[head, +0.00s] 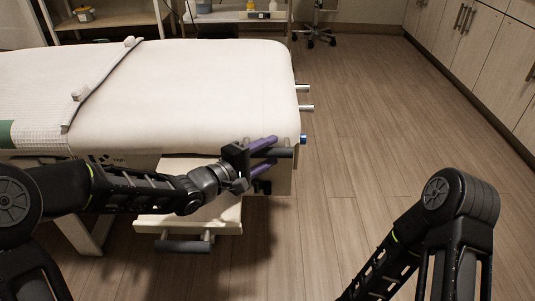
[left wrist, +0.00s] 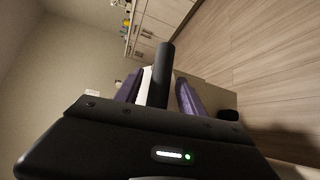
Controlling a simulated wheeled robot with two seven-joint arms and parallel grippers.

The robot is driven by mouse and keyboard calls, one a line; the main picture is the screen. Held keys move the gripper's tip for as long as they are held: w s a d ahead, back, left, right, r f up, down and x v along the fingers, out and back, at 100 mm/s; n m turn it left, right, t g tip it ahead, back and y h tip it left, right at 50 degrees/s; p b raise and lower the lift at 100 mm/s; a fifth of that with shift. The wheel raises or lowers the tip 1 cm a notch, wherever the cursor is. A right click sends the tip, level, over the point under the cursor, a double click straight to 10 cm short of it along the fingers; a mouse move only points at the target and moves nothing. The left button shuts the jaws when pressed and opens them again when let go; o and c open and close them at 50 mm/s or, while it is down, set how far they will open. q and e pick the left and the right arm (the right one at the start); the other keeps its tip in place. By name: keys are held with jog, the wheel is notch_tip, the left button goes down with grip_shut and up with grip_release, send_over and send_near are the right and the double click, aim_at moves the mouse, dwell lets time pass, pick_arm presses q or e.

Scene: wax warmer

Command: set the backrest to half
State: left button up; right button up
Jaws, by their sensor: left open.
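The treatment couch (head: 200,95) has a white cover and fills the left and middle of the head view. Its top looks flat; I cannot tell which section is the backrest. A dark grey bar-shaped handle (head: 283,152) sticks out near the couch's near right corner. My left gripper (head: 272,155), with purple fingers, is at that handle and open. In the left wrist view the dark handle (left wrist: 162,78) runs between the two purple fingers, with one on each side. Contact cannot be told. Of my right arm only links show at the lower right; its gripper is out of view.
A pale step or drawer with a dark handle (head: 185,246) juts out below the couch's near side. Cabinets (head: 490,60) line the right wall. The wooden floor (head: 370,110) between is clear.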

pick_arm(q)
jog(key=shift+c, duration=0.2)
grip_shut()
dwell(1.1)
